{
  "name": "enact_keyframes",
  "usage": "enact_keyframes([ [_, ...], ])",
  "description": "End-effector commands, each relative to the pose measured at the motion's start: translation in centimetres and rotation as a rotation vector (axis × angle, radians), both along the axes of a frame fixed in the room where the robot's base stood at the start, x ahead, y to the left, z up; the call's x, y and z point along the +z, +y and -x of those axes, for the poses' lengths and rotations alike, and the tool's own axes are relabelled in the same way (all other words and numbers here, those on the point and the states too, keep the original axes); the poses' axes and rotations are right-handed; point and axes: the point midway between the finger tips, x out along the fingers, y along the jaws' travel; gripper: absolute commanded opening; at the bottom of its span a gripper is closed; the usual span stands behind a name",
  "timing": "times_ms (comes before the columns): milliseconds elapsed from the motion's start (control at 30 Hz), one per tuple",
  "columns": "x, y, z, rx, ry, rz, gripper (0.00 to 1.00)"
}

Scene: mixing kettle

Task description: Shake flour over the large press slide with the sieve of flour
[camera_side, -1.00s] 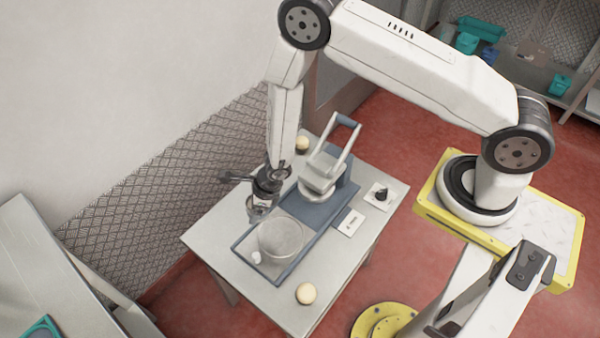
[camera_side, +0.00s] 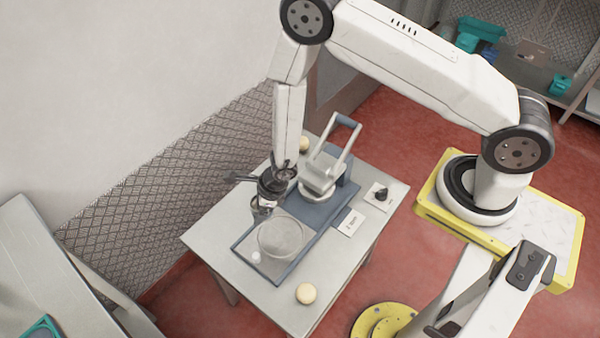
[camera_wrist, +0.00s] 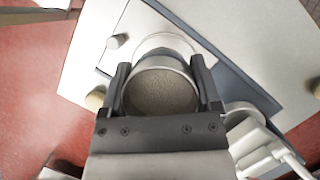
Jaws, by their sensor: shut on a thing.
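My gripper (camera_side: 270,190) is shut on the sieve of flour (camera_side: 263,208), a small round metal cup held above the table. In the wrist view the sieve (camera_wrist: 161,92) sits between the two dark fingers, with grainy grey-beige content inside. The large press slide (camera_side: 312,212) is a blue-edged bed. A round, pale, clear-rimmed disc (camera_side: 283,238) lies on its near end. The sieve is at the disc's upper-left edge in the side view. In the wrist view the disc's pale rim (camera_wrist: 165,40) shows just past the sieve, partly hidden by it.
The press with its raised handle (camera_side: 322,172) stands right beside my gripper. A pale ball (camera_side: 306,293) lies at the table's near edge, another (camera_side: 304,144) behind the press. A white card (camera_side: 351,222) and a dark knob (camera_side: 381,194) are at the right.

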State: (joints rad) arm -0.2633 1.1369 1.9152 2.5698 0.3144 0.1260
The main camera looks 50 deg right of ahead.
Motion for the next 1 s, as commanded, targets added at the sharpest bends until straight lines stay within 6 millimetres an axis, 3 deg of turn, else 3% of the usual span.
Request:
enact_keyframes([
  [367, -0.3, -0.2, 0.3, 0.13, -0.006, 0.002, 0.15],
  [1000, -1.6, -1.4, 2.6, 0.609, -0.006, 0.002, 0.15],
])
